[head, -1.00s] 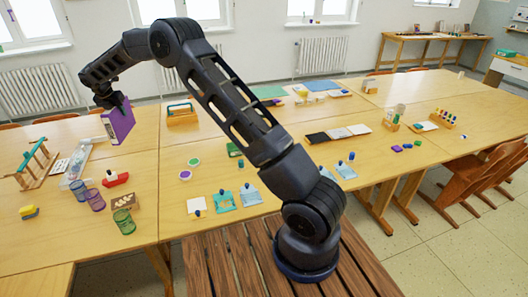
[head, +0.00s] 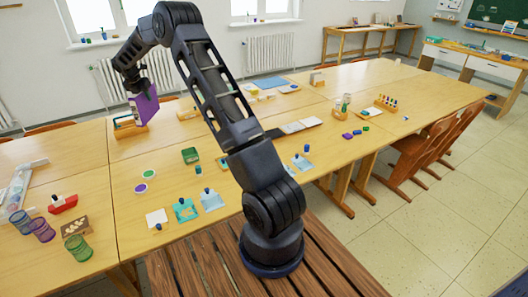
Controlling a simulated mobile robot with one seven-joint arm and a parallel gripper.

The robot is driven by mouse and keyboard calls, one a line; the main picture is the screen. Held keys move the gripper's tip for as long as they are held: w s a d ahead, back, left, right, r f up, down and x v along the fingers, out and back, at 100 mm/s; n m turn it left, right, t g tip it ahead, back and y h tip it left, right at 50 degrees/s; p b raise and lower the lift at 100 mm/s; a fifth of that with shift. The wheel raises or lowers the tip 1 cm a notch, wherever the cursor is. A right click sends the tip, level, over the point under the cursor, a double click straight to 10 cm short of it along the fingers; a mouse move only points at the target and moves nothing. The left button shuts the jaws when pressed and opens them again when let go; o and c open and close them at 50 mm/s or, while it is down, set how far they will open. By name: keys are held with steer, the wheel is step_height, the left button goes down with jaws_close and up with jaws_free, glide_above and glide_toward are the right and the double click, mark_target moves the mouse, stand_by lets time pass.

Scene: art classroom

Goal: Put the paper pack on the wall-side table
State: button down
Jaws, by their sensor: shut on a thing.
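The paper pack (head: 147,106) is a flat purple block with a pale edge, held upright. My gripper (head: 140,88) is shut on its top edge and holds it above the far left part of the near group of tables. The wall-side table (head: 358,50) is a narrow wooden table against the far wall, right of the radiators, with a few small things on its top. The gripper and pack are well to the left of it. The gripper's fingers are small and partly hidden by the pack.
Wooden chairs (head: 420,158) stand at the right side. The floor at the right (head: 452,205) is clear.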

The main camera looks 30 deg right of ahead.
steer(key=s+d+m, duration=0.1)
steer(key=d+m, duration=0.2)
steer(key=d, duration=2.5)
steer(key=s+d+m+g+h, duration=0.1)
steer(key=s+d, duration=0.4)
steer(key=d, duration=0.6)
steer(key=s+d+m, duration=0.1)
steer(key=s+d, duration=0.4)
steer(key=d, duration=0.6)
steer(key=s+d+m+g+h, duration=0.15)
steer(key=s+d, duration=0.35)
steer(key=d, duration=0.6)
steer(key=s+d+m+g, duration=0.1)
steer(key=s+d+m, duration=0.1)
steer(key=s+d, duration=1.2)
steer(key=s+d+m, duration=0.3)
steer(key=s+d, duration=0.7)
steer(key=s, duration=0.7)
step_height(320, 180, down, 20)
steer(key=shift+f, duration=0.15)
steer(key=shift+d+f+n, duration=0.1)
steer(key=shift+n, duration=0.15)
steer(key=c, duration=1)
jaws_free()
steer(key=shift+s+y, duration=0.1)
steer(key=shift+y, duration=0.15)
